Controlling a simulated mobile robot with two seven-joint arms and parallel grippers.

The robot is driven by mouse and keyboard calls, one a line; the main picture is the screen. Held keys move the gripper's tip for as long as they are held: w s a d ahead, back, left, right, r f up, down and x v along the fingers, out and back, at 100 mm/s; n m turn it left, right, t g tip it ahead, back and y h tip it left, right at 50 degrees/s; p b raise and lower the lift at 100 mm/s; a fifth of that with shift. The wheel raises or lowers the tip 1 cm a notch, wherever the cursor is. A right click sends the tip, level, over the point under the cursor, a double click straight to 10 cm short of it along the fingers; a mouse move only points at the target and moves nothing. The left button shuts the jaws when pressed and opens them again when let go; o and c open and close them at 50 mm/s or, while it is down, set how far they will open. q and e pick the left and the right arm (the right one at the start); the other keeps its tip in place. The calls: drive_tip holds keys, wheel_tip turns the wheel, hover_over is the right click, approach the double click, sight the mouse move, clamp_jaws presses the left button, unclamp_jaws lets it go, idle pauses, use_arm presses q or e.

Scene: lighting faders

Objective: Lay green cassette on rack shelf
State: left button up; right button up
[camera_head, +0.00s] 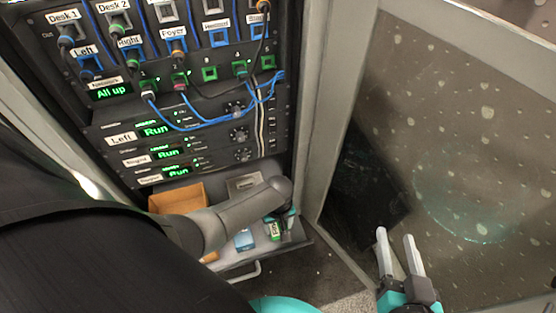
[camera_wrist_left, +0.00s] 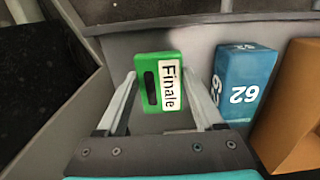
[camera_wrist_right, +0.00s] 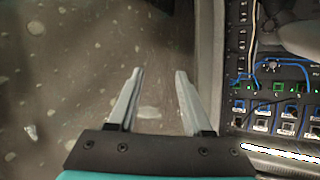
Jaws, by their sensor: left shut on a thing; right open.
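The green cassette (camera_wrist_left: 150,95) has a white label reading "Finale" and shows upright between the fingers of my left gripper (camera_wrist_left: 160,78), which is shut on it. In the head view the cassette (camera_head: 275,231) is partly hidden by my left gripper (camera_head: 283,217), at the right end of the grey rack shelf (camera_head: 232,262). I cannot tell whether the cassette touches the shelf. My right gripper (camera_head: 395,235) is open and empty, right of the rack; its open fingers also show in the right wrist view (camera_wrist_right: 158,75).
A blue box marked 62 (camera_wrist_left: 247,80) stands just right of the cassette in the left wrist view, with an orange-brown box (camera_wrist_left: 295,105) beyond it. The rack (camera_head: 190,110) carries cables and lit panels above the shelf. A grey cabinet door frame (camera_head: 320,110) stands right of the rack.

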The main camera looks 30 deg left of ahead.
use_arm(q)
drive_tip(key=shift+f+b, duration=0.3)
drive_tip(key=shift+f, duration=0.5)
use_arm(e)
drive_tip(key=shift+s+a+r+m+t+y, duration=0.15)
drive_tip(key=shift+s+a+r+t+y, duration=0.1)
drive_tip(key=shift+a+r+t, duration=0.25)
drive_tip(key=shift+s+a+r+m+t+y, duration=0.15)
drive_tip(key=shift+a+r+t+y, duration=0.1)
drive_tip(key=shift+t, duration=0.45)
use_arm(q)
drive_tip(key=shift+f, duration=0.15)
drive_tip(key=o, duration=1.4)
